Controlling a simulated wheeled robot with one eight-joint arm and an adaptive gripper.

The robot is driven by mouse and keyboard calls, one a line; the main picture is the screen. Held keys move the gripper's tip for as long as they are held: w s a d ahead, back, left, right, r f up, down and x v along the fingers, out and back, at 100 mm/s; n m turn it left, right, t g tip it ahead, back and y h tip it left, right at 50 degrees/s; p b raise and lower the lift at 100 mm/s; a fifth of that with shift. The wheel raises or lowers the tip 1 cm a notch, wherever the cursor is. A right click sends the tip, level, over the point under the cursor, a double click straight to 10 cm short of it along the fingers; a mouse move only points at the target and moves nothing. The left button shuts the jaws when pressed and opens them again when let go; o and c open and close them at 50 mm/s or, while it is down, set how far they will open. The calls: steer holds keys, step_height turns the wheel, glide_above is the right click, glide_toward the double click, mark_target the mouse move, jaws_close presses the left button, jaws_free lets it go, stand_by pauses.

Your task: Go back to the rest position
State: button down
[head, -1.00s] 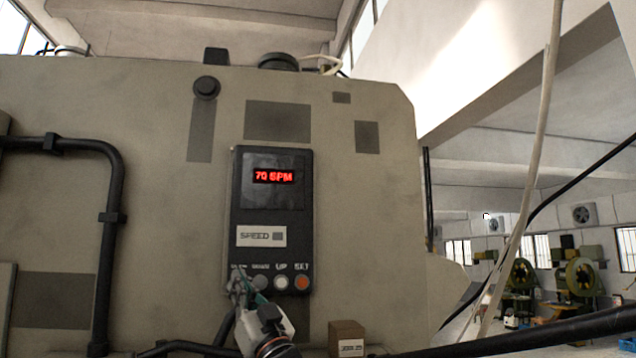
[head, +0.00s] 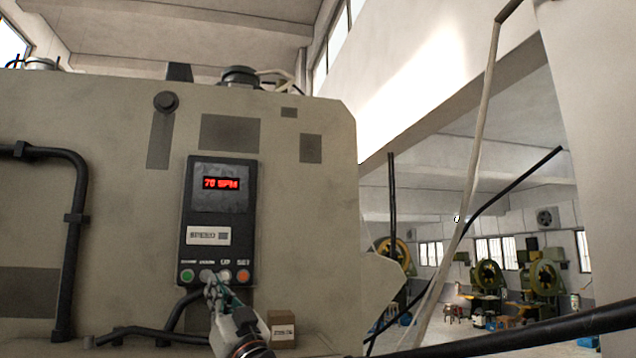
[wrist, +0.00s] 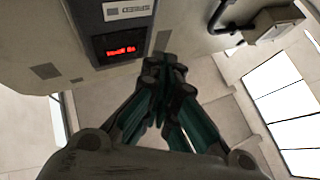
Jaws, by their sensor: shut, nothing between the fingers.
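My gripper (head: 214,284) is low in the head view, just in front of the lower edge of the dark control panel (head: 218,222). Its fingers are together with nothing between them. In the wrist view my gripper (wrist: 165,72) shows its dark and teal fingers closed to a point. The panel has a red display (head: 221,184) reading 70 SPM, and it also shows in the wrist view (wrist: 121,49). A green button (head: 187,275), a white button (head: 225,276) and an orange button (head: 243,276) sit along its bottom. The fingers partly cover the button row; contact cannot be told.
The beige machine body (head: 310,225) fills the left and middle. A small brown box (head: 282,326) stands right of my gripper. A black pipe (head: 75,240) runs down at left. A pale cable (head: 478,160) hangs at right, with several green machines (head: 488,280) far behind.

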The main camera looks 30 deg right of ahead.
steer(key=s+d+f+m+g+h+b, duration=0.1)
steer(key=s+f+g+h+b, duration=0.15)
steer(key=f+b, duration=0.7)
steer(key=s+d+f+m+g+h+b, duration=0.1)
steer(key=s+f+g+h+b, duration=0.2)
steer(key=f, duration=1.4)
steer(key=s+d+f+m+g+h+b, duration=0.1)
steer(key=s+f+m+g+b, duration=0.2)
steer(key=f+b, duration=0.7)
steer(key=s+a+f+n+g+b, duration=0.1)
steer(key=s+f+g+b, duration=0.2)
steer(key=s+f, duration=0.4)
steer(key=s+a+f+n+g+y+b, duration=0.1)
steer(key=s+f+g+b, duration=0.2)
steer(key=f, duration=1.6)
steer(key=s+a+f+g+b, duration=0.1)
steer(key=s+f+g+b, duration=0.2)
steer(key=s+f, duration=0.9)
steer(key=f+b, duration=0.1)
steer(key=b, duration=0.1)
steer(key=shift+a+n+y+b, duration=0.3)
steer(key=shift+n+y+b, duration=0.05)
steer(key=shift+n+b, duration=0.05)
